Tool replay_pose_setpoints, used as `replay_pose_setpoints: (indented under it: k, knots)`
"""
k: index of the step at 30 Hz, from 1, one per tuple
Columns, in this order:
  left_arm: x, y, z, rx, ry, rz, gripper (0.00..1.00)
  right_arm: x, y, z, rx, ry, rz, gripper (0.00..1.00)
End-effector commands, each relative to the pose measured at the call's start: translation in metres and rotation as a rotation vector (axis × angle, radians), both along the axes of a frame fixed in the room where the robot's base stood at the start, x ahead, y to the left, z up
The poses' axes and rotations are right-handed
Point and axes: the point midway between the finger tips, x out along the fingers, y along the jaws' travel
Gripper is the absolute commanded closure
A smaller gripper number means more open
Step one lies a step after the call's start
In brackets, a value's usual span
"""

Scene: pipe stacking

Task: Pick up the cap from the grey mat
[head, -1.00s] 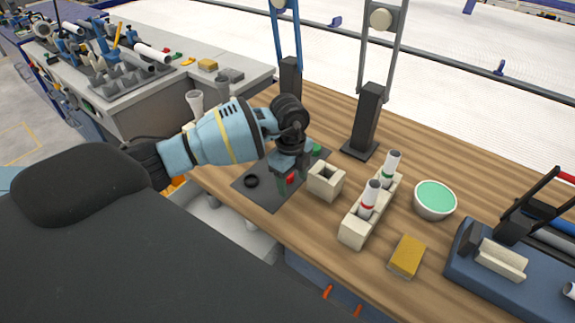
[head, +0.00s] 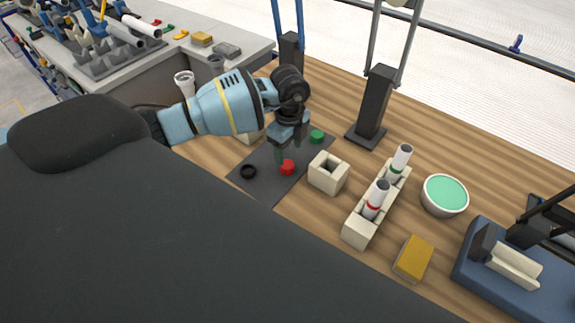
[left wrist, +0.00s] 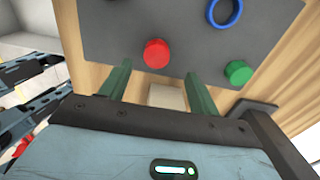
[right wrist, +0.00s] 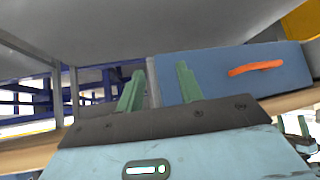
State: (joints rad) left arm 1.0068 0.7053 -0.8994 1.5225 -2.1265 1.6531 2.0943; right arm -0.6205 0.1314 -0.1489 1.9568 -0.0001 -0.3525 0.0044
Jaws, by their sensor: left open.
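A red cap (head: 287,168) stands on the grey mat (head: 266,187), with a green cap (head: 317,136) behind it and a black ring (head: 248,171) at its left. My left gripper (head: 289,151) is open and empty above the mat, close to the red cap. In the left wrist view the red cap (left wrist: 157,53) lies beyond the fingertips (left wrist: 158,78), between their lines, apart from both. The green cap (left wrist: 238,72) is to the right, and a blue ring (left wrist: 224,12) lies farther up. My right gripper (right wrist: 159,73) is open and empty, away from the mat.
A cream block with a square hole (head: 328,174) stands just right of the mat. A rack (head: 357,232) with two white tubes, a bowl (head: 445,195) and a yellow sponge (head: 413,258) are farther right. A blue drawer front (right wrist: 225,75) lies ahead of my right gripper.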

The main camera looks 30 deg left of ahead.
Motion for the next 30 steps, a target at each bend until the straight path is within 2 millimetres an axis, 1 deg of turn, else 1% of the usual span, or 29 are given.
replay_pose_setpoints:
  k: [5, 11, 12, 15, 18, 24, 26, 30]
  knots:
    - [-0.001, -0.001, -0.005, 0.000, 0.000, 0.000, 0.38, 0.004, 0.001, 0.004, 0.003, -0.010, -0.003, 0.64]
    - [-0.007, -0.003, -0.032, -0.001, 0.001, 0.000, 0.38, 0.009, 0.003, 0.009, 0.008, -0.025, -0.006, 0.64]
    - [-0.007, -0.003, -0.038, 0.000, 0.001, 0.001, 0.38, 0.008, 0.003, 0.008, 0.009, -0.022, -0.006, 0.64]
    - [-0.007, -0.004, -0.048, -0.001, 0.001, 0.000, 0.38, 0.007, 0.003, 0.006, 0.009, -0.018, -0.007, 0.64]
    - [-0.007, -0.004, -0.052, -0.001, -0.001, 0.000, 0.38, 0.007, 0.004, 0.006, 0.011, -0.017, -0.008, 0.64]
    - [-0.006, -0.003, -0.052, -0.001, -0.002, 0.000, 0.38, 0.006, 0.004, 0.006, 0.012, -0.016, -0.009, 0.64]
    - [-0.006, -0.003, -0.052, -0.001, -0.002, 0.000, 0.45, 0.006, 0.004, 0.005, 0.012, -0.015, -0.009, 0.64]
    - [-0.006, -0.003, -0.052, -0.001, -0.002, 0.000, 0.63, 0.006, 0.004, 0.005, 0.011, -0.014, -0.008, 0.64]
